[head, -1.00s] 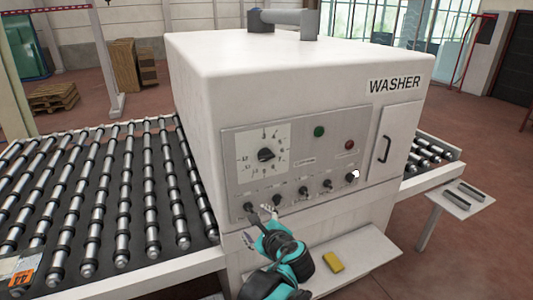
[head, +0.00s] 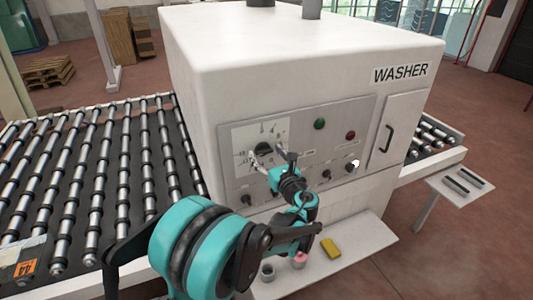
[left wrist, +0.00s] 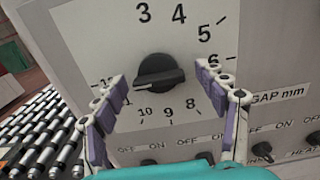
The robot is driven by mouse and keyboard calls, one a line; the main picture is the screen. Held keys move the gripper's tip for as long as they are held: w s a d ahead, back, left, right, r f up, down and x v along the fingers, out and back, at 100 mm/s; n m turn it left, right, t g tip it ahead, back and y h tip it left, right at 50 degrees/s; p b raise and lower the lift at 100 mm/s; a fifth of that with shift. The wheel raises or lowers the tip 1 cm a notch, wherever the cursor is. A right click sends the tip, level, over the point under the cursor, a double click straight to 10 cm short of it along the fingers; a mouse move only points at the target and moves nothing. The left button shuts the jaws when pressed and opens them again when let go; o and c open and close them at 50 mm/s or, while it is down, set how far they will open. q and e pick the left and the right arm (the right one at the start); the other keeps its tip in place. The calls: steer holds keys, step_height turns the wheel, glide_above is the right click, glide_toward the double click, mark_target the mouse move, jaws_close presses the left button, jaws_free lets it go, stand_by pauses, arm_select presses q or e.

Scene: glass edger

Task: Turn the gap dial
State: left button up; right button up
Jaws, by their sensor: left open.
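The gap dial is a black knob (left wrist: 158,76) on a white numbered plate (left wrist: 190,20), with a "GAP mm" label to its right in the left wrist view. In the head view the dial (head: 264,149) is partly hidden by my gripper. My left gripper (left wrist: 160,85) is open, its fingers spread on the left and right of the knob and apart from it. In the head view my left gripper (head: 272,160) is in front of the dial plate. My right gripper is not in view.
Toggle switches (left wrist: 262,150) sit below the dial. A green button (head: 319,124) and a red button (head: 350,135) are to its right. A shelf (head: 350,255) with a yellow block (head: 330,248) juts out below. A roller conveyor (head: 110,170) runs at left.

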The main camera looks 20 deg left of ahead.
arm_select(q)
steer(key=shift+s+a, duration=0.1)
steer(key=c, duration=1.2)
steer(key=shift+o, duration=0.2)
